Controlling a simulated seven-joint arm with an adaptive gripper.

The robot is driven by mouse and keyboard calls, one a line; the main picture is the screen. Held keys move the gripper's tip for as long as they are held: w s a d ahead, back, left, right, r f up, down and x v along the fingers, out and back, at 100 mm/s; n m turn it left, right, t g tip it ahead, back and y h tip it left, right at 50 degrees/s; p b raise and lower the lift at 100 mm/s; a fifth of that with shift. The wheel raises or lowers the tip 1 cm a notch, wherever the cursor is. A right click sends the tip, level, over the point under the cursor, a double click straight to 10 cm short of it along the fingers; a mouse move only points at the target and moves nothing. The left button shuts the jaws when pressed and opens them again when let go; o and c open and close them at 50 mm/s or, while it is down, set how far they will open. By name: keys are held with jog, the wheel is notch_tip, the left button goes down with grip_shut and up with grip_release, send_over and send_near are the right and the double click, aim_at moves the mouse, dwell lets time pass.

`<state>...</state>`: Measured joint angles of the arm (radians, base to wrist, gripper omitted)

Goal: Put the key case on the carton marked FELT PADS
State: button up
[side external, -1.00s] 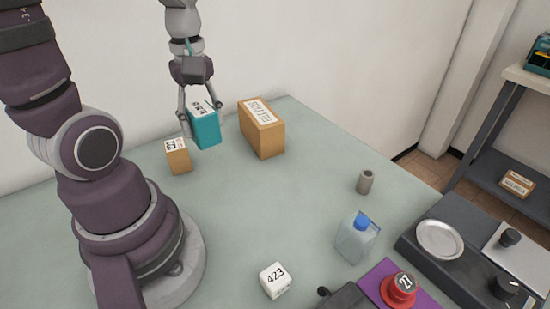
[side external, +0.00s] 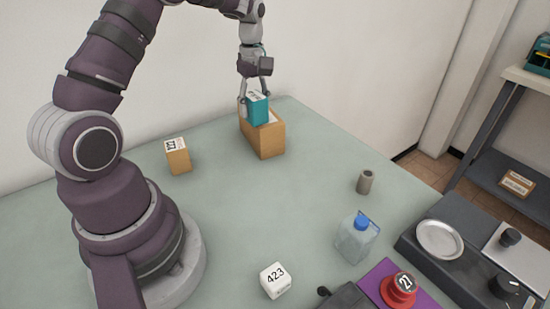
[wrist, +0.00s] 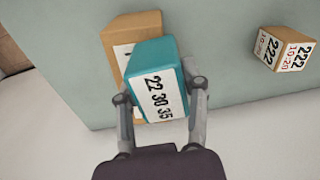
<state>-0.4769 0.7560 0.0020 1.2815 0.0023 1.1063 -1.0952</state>
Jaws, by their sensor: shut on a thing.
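My gripper (side external: 256,107) is shut on a teal box, which I take to be the key case (side external: 258,112). In the wrist view the teal key case (wrist: 153,66) has a white label reading 22 30 35, and the fingers sit on either side of it. The larger brown carton (side external: 266,143) stands at the back of the table, directly below or behind the key case. It also shows in the wrist view (wrist: 137,26), partly hidden by the case. Its label is mostly covered and unreadable now. I cannot tell whether the case touches the carton's top.
A small brown box (side external: 179,161) marked 222 stands left of the carton. A white block (side external: 275,281) marked 423, a bottle (side external: 355,240), a grey cylinder (side external: 365,182) and a red-based object (side external: 399,292) marked 27 are nearer the front. The table's middle is clear.

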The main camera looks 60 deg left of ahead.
jog(key=shift+f, duration=0.15)
jog(key=o, duration=1.2)
